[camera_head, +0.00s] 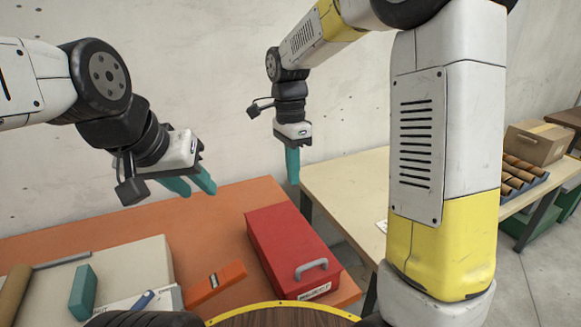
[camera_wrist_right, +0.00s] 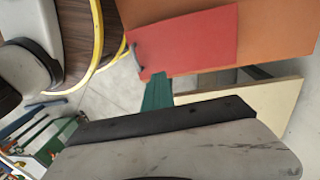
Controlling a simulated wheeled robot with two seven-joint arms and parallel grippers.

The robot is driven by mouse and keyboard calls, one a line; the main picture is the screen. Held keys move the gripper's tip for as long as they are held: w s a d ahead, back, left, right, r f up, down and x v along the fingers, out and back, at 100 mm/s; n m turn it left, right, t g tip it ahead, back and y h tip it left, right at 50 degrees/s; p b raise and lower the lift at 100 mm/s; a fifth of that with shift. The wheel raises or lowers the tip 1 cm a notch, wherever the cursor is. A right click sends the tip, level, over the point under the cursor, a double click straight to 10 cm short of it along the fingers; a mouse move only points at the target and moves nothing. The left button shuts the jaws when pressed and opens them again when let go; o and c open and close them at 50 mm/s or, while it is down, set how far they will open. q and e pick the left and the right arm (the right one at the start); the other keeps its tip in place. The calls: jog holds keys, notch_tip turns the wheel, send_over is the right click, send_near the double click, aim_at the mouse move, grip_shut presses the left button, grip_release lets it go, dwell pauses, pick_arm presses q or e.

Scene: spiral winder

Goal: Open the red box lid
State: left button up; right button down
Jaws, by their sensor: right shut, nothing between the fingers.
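The red box (camera_head: 285,240) sits on the orange table top with its lid down. Its grey handle (camera_head: 311,268) is at the near end. In the right wrist view the red box (camera_wrist_right: 195,42) lies beyond my fingers, with the handle (camera_wrist_right: 138,55) at its left end. My right gripper (camera_head: 293,182) is shut and empty, pointing down above the far right side of the box and apart from it. Its teal fingers also show in the wrist view (camera_wrist_right: 157,95). My left gripper (camera_head: 196,191) is open and empty above the table, left of the box.
An orange block-like tool (camera_head: 215,285) lies left of the box. A beige board (camera_head: 125,268) with a teal block (camera_head: 83,292) is at the left. A pale table (camera_head: 345,180) stands behind on the right. A cardboard box (camera_head: 537,142) is farther right.

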jog(key=c, duration=1.5)
grip_release()
jog(key=shift+o, duration=0.2)
notch_tip(320, 180, up, 8)
jog(key=shift+w+a+f, duration=0.15)
jog(key=shift+w+a, duration=0.05)
jog(key=shift+w, duration=0.2)
